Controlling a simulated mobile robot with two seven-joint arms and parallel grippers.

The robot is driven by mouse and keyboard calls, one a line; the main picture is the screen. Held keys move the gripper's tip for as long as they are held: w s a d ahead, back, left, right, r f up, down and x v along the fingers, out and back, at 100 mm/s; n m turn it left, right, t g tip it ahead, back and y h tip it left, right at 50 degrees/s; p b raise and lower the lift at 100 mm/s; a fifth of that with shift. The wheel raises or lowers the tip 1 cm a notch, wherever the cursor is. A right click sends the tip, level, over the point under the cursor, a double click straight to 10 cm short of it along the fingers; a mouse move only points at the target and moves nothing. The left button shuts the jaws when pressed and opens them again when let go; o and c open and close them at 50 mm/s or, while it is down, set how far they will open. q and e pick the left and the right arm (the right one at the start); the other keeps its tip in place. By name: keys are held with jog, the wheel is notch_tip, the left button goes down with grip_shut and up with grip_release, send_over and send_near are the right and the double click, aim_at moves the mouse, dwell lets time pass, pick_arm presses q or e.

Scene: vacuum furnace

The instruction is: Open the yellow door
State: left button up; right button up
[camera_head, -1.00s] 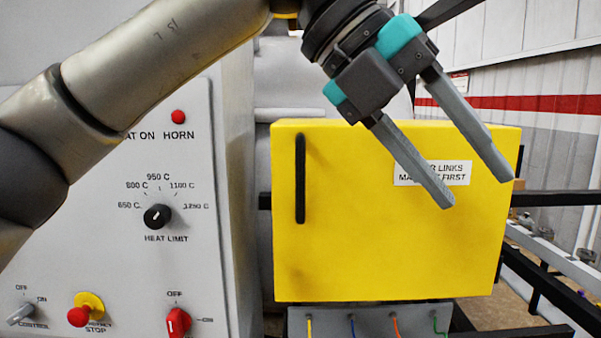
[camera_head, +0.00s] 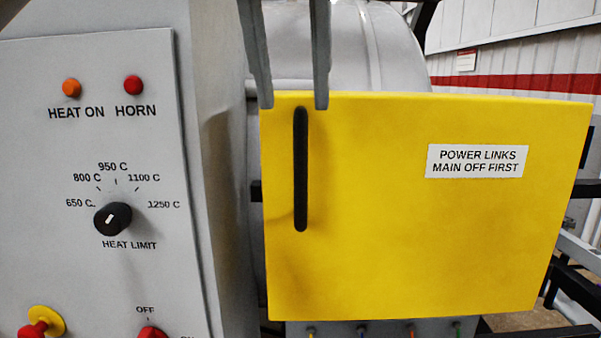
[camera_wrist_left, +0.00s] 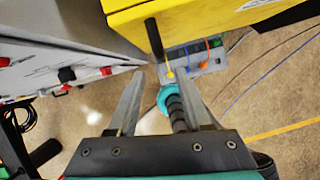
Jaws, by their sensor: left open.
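The yellow door (camera_head: 400,230) fills the right half of the head view and looks closed. It has a black vertical bar handle (camera_head: 300,170) near its left edge and a white "POWER LINKS MAIN OFF FIRST" label (camera_head: 477,161). My left gripper (camera_head: 293,104) points down from the top edge, open and empty. Its fingertips are beside the handle's upper end in the picture, one on each side. In the left wrist view the handle (camera_wrist_left: 154,38) lies ahead of the open fingers (camera_wrist_left: 159,74), between their lines and apart from them. My right gripper is not in view.
A grey control panel (camera_head: 60,150) with buttons and a heat limit knob (camera_head: 113,218) stands left of the door. A strip with coloured cables (camera_head: 385,328) is below the door. Dark frame bars (camera_head: 575,290) are at the right.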

aim_at(299, 154)
pick_arm(q)
jog(key=x, duration=0.9)
jog(key=shift+w+f, duration=0.1)
jog(key=shift+w+d+f, duration=0.1)
jog(key=shift+f, duration=0.25)
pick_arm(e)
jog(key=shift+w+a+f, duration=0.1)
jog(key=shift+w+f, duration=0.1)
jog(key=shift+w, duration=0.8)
pick_arm(q)
grip_shut()
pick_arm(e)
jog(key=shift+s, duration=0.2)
